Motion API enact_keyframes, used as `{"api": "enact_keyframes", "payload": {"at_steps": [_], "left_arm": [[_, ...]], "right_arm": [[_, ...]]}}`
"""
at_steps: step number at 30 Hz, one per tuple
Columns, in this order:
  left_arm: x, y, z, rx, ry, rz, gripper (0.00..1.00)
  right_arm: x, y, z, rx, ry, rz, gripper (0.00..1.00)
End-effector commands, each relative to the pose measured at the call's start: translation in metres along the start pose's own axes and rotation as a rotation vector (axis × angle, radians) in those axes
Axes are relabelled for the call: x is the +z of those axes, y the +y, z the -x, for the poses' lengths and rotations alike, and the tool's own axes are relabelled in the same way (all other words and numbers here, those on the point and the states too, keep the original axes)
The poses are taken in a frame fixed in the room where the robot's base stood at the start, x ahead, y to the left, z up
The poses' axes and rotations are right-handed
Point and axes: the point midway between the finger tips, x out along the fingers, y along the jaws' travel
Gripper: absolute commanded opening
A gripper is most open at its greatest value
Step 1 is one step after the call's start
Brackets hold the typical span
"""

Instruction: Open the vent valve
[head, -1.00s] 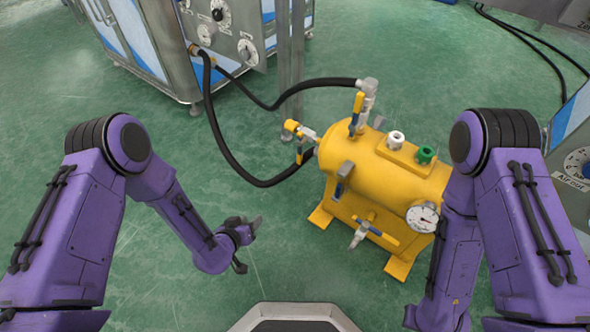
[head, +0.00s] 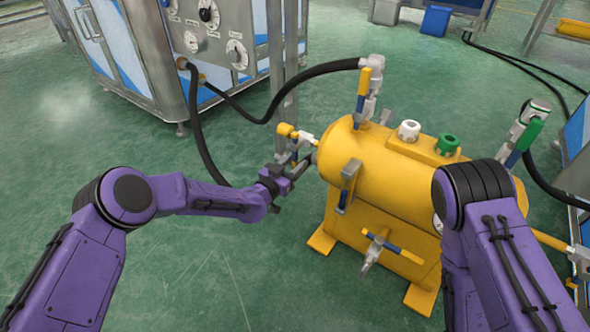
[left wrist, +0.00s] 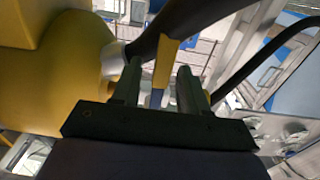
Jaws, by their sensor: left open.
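The yellow tank (head: 375,165) stands on the floor in the middle right. At its left end is a hose valve (head: 286,129) with a yellow and blue handle. My left gripper (head: 297,172) is at this valve, just left of the tank's end. In the left wrist view its two fingers (left wrist: 160,88) are open, with the yellow and blue handle (left wrist: 165,60) showing between them. I cannot tell if they touch it. Other valves are on top (head: 364,85), on the front (head: 346,185) and low down (head: 378,248). I cannot tell which is the vent valve. My right gripper is not in view.
Black hoses (head: 203,130) run from the steel cabinet (head: 160,70) to the tank's valves, close by my left gripper. A steel post (head: 283,90) stands behind the gripper. A pressure gauge is mostly hidden behind my right arm. The green floor at left is clear.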

Motion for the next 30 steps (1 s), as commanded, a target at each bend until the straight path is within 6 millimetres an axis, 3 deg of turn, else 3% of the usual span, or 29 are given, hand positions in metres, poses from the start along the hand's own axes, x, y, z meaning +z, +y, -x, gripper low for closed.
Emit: {"api": "enact_keyframes", "payload": {"at_steps": [10,11,15,30], "left_arm": [[-0.0010,-0.0001,-0.0089,-0.001,0.000,0.002,0.44],[-0.0010,-0.0001,-0.0089,-0.001,0.000,0.002,0.40],[-0.0007,0.0000,-0.0087,-0.001,0.000,0.002,0.00],[-0.0009,-0.0063,-0.0085,0.000,-0.002,-0.105,0.00]], "right_arm": [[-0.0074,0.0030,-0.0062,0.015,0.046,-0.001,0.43],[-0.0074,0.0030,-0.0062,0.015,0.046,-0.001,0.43],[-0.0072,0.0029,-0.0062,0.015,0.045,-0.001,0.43],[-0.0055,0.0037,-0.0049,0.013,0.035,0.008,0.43]]}}
